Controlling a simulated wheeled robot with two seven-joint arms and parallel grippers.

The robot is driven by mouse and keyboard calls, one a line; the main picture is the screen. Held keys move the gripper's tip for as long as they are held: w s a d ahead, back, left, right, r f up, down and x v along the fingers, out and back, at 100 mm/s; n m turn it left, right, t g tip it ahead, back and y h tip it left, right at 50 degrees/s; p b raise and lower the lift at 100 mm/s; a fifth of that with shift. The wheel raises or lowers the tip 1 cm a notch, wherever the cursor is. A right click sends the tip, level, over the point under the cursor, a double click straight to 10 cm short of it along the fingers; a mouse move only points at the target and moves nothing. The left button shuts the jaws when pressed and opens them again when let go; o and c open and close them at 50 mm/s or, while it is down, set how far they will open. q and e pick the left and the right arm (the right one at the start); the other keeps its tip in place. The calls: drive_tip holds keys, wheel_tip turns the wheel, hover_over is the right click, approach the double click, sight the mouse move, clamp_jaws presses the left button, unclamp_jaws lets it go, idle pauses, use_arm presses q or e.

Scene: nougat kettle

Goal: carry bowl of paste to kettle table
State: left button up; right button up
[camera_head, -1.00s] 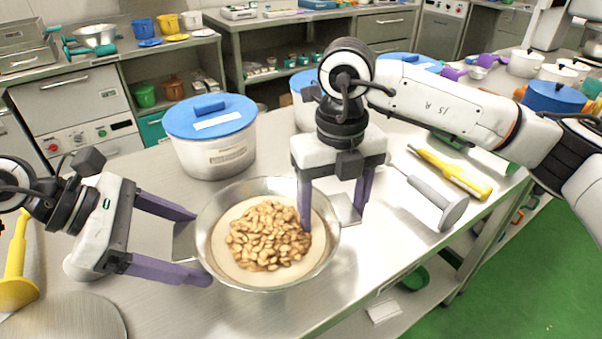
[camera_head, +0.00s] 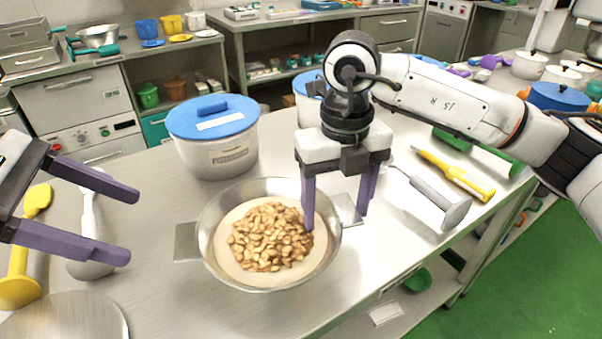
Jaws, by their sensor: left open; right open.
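A steel bowl (camera_head: 330,250) with pale paste and a heap of nuts in it stands on the steel table, a flat tab on its left and right sides. My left gripper (camera_head: 134,226) is open and empty, clear of the bowl to its left. My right gripper (camera_head: 336,222) is open over the bowl's right side, with one finger in front of the bowl's inside and the other beyond the right tab (camera_head: 346,210). Whether its fingers touch the bowl I cannot tell. Which table is the kettle table I cannot tell.
A white tub with a blue lid (camera_head: 212,140) stands behind the bowl. A grey-handled tool (camera_head: 432,203) and a yellow tool (camera_head: 455,175) lie to the right. A ladle (camera_head: 90,250) and a yellow scoop (camera_head: 18,275) lie at the left. Green floor (camera_head: 530,290) shows beyond the front edge.

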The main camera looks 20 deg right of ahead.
wheel_tip(320, 180, up, 11)
drive_tip(key=shift+r, duration=0.15)
idle(0.5)
